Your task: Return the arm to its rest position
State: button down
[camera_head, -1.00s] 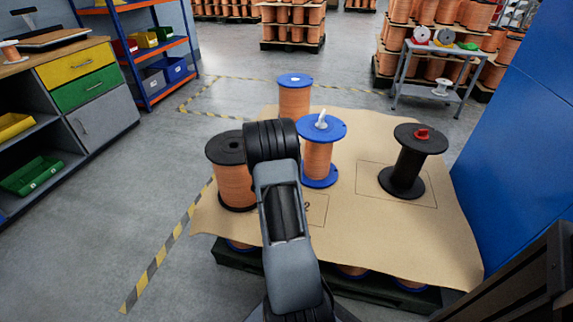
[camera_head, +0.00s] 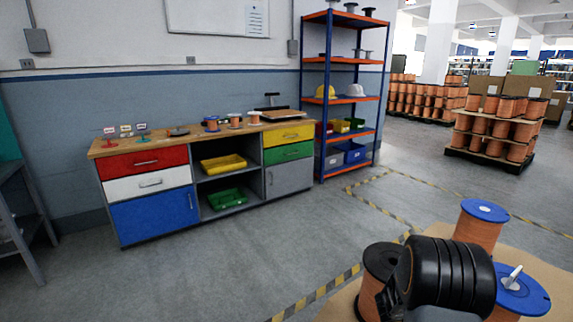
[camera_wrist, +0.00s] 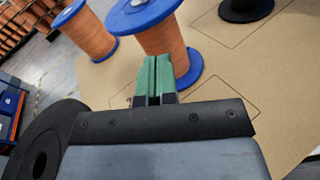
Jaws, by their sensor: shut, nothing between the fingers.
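My gripper (camera_wrist: 153,80) shows in the wrist view with its green fingers together and nothing between them. My black arm joint (camera_head: 450,270) shows at the lower right of the head view, in front of the spools. A copper spool with blue flanges (camera_wrist: 165,38) stands just beyond the fingertips in the wrist view; I cannot tell whether they touch. A second blue-flanged copper spool (camera_head: 480,225) stands behind it. A black-flanged copper spool (camera_head: 375,275) is left of my arm. The fingers are hidden in the head view.
The spools stand on a brown sheet (camera_wrist: 215,85) with marked rectangles. A black spool (camera_wrist: 245,8) is at its far side. A workbench (camera_head: 200,165) with coloured drawers and an orange-blue shelf rack (camera_head: 340,95) line the wall. The grey floor (camera_head: 230,265) between is clear.

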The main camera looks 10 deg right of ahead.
jog(key=s+a+r+m+g+y+p, duration=0.1)
jog(key=s+a+r+m+y+p, duration=0.2)
jog(key=a+r+m+p, duration=0.45)
jog(key=s+a+r+m+g+y+p, duration=0.15)
jog(key=a+r+y+p, duration=0.3)
jog(key=r, duration=0.65)
jog(key=s+a+r+m+t+y+p, duration=0.3)
jog(key=a+r+m+t+y+p, duration=0.3)
jog(key=a+r, duration=1.1)
jog(key=a+y+p, duration=0.3)
jog(key=p, duration=0.3)
jog(key=shift+a+t+p, duration=0.35)
jog(key=shift+a+p, duration=0.05)
